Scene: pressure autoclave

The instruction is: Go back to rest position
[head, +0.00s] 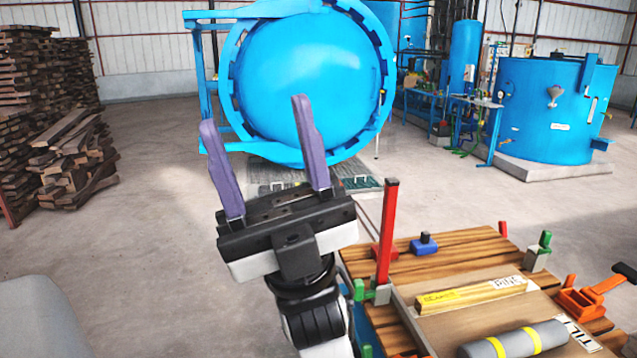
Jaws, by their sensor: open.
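My gripper (256,148) is raised in the middle left of the head view, with its two purple fingers pointing up and spread wide apart. Nothing is between the fingers. It is to the left of the wooden cart top (455,250) and apart from it. Behind the fingers, farther off, is the big round blue door of the autoclave (310,70).
On the cart are an upright red post (388,230), a wooden piece labelled PINE (470,295), a grey roll with yellow bands (515,340) and an orange clamp (590,297). Wood stacks (50,120) stand at left; a blue tank (555,110) at right.

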